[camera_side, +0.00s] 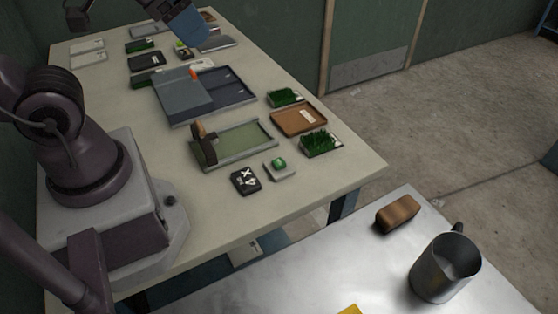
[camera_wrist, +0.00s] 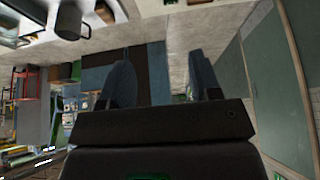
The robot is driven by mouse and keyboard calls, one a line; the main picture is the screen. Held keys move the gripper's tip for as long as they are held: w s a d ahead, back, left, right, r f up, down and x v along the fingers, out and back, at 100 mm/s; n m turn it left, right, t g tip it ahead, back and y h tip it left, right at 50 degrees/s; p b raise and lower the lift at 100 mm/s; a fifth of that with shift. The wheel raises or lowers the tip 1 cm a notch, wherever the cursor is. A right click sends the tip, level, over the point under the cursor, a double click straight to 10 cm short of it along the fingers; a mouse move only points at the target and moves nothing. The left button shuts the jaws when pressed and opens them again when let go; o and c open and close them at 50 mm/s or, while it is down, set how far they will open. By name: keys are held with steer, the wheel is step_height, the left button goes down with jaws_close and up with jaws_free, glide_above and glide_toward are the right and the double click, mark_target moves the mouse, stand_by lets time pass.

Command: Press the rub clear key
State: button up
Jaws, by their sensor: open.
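A small green key (camera_side: 279,163) on a pale grey base stands near the front of the table; I cannot read a label on it, so I cannot tell for sure that it is the rub clear key. A dark block marked "x4" (camera_side: 245,181) lies just left of it. My gripper (camera_wrist: 163,72) shows in the wrist view with its two fingers apart and nothing between them. In the side view a blue-grey part of my arm is at the top edge, far from the green key; the fingertips are not seen there.
A green-bedded tray (camera_side: 236,146) with a brown-and-black upright piece (camera_side: 205,145) stands behind the key. Turf samples (camera_side: 320,143) and a brown tray (camera_side: 298,121) are to its right. A grey-blue box (camera_side: 183,95) is farther back. A metal mug (camera_side: 445,267) stands on a separate bench.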

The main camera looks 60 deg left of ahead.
jaws_close()
stand_by(1.4)
